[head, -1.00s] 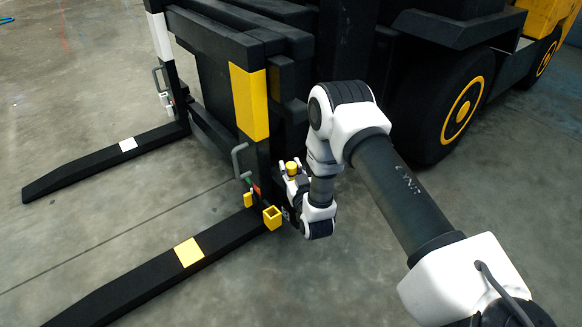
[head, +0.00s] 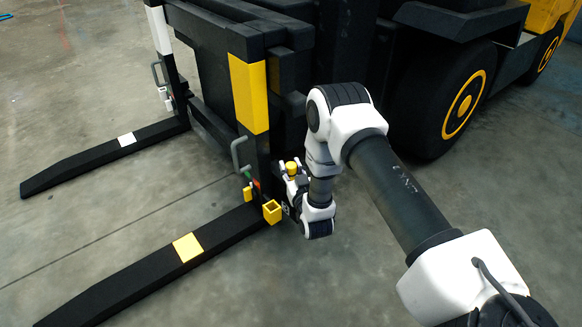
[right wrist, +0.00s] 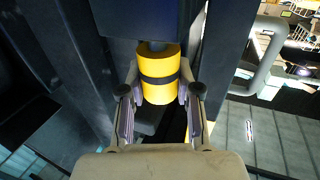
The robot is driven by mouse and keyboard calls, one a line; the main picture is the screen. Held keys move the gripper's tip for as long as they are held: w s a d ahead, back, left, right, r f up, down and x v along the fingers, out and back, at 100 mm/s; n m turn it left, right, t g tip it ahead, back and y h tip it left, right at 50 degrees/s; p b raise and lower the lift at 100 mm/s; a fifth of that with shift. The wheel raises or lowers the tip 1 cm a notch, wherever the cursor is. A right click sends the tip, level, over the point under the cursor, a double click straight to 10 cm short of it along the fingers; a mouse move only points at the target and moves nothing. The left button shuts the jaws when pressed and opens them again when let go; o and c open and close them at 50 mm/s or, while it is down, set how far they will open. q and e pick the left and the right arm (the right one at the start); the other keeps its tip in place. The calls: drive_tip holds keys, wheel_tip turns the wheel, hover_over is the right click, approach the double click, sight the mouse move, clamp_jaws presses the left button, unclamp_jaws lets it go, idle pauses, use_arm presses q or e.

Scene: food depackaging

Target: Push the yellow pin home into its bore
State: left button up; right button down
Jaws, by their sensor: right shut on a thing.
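The yellow pin (right wrist: 160,68) has a yellow head with a black band and fills the middle of the right wrist view. A short grey shank (right wrist: 152,46) shows between the head and a dark block (right wrist: 135,18). The bore is not visible, and I cannot tell how deep the shank sits. My right gripper (right wrist: 160,86) is shut around the head, one finger on each side. In the head view the pin (head: 292,167) shows as a small yellow cap at my right gripper (head: 290,180), beside the fork's dark upright. My left gripper is not in view.
The near fork (head: 150,270) runs toward lower left. The forklift wheel (head: 450,105) is behind right. Floor in front is clear.

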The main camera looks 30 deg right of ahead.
sight(293, 176)
drive_tip(key=shift+f+b, duration=0.45)
drive_tip(key=shift+f, duration=0.45)
drive_tip(key=c, duration=0.7)
unclamp_jaws()
drive_tip(key=shift+s, duration=0.1)
drive_tip(key=v, duration=0.7)
drive_tip(key=shift+s+a+r, duration=0.1)
drive_tip(key=shift+s, duration=0.1)
